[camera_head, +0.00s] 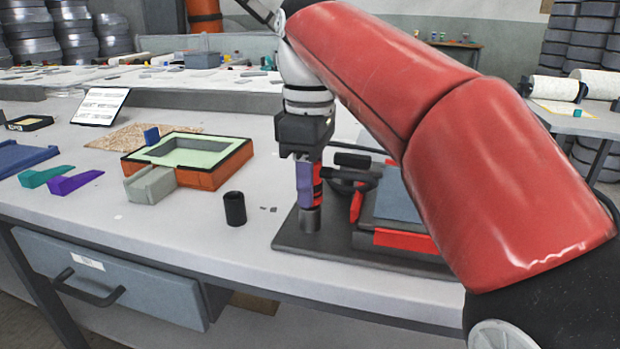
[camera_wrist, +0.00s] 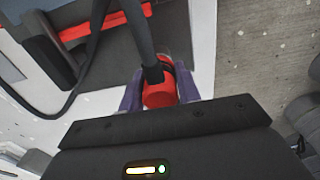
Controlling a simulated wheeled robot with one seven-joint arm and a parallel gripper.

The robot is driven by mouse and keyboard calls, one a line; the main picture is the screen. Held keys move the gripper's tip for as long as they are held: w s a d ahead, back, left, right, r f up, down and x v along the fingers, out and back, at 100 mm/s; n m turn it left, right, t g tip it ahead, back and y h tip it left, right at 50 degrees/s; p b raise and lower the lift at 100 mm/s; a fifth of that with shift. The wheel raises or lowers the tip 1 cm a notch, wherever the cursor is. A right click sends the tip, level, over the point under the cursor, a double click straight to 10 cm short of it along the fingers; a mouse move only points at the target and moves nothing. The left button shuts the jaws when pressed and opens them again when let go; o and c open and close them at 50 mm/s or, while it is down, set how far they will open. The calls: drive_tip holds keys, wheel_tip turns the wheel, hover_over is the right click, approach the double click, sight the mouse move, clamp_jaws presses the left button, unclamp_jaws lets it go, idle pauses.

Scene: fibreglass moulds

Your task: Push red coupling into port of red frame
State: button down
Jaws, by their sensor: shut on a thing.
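My gripper (camera_head: 307,196) points down over the left part of a dark base plate (camera_head: 290,239). Its purple fingers are shut on the red coupling (camera_head: 317,182). In the wrist view the coupling (camera_wrist: 160,93) sits between both fingers, with a black hose running up from it. The red frame (camera_head: 405,241) lies to the right on the plate around a grey-blue panel, partly behind my arm. A red bar of it (camera_wrist: 75,32) shows in the wrist view. The port cannot be made out.
A black cup (camera_head: 235,208) stands left of the plate. Further left are an orange-sided mould (camera_head: 200,178), a grey block (camera_head: 150,186), and green (camera_head: 42,176) and purple (camera_head: 72,182) wedges.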

drive_tip(key=shift+f+b, duration=0.45)
drive_tip(key=shift+f, duration=0.2)
drive_tip(key=c, duration=0.9)
unclamp_jaws()
drive_tip(key=shift+r, duration=0.15)
drive_tip(key=shift+r+p, duration=1.2)
drive_tip(key=shift+r, duration=2.6)
